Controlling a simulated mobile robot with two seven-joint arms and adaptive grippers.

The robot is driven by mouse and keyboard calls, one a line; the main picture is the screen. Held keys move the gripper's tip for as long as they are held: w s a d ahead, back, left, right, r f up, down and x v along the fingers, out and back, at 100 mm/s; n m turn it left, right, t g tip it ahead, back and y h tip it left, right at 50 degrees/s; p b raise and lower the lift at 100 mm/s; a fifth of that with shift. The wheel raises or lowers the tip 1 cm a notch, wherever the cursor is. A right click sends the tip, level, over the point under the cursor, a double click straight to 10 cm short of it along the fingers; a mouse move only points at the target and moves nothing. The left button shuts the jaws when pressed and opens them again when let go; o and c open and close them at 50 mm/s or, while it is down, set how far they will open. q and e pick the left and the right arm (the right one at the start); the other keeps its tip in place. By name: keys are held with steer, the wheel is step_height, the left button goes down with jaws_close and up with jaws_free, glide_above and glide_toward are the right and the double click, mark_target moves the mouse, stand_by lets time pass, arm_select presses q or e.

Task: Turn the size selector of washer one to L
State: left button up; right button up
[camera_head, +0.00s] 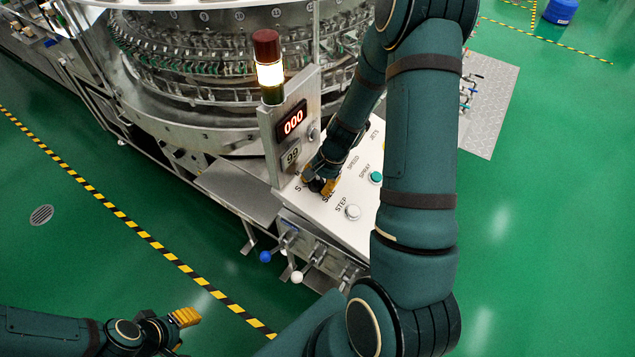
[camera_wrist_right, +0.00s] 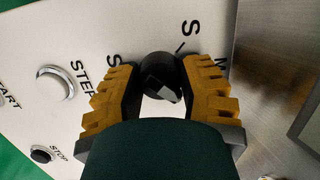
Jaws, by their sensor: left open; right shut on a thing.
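The size selector is a black rotary knob (camera_wrist_right: 158,72) on the white control panel (camera_wrist_right: 40,25) in the right wrist view. Letters S and M show around it, partly cut off by the fingers; the L is not visible. The knob is mostly hidden there. My left gripper (camera_head: 181,325) is open and empty, low at the left, well away from the washer.
A white STEP button (camera_head: 352,212) and a green SPRAY button (camera_head: 375,177) sit close to the knob. An upright display housing (camera_head: 293,122) showing 000 stands beside the right hand. A lit signal lamp (camera_head: 270,72) rises behind it. Green floor is free at the left.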

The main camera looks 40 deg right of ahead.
steer(key=shift+s+a+f, duration=0.1)
stand_by(0.4)
steer(key=o, duration=1.2)
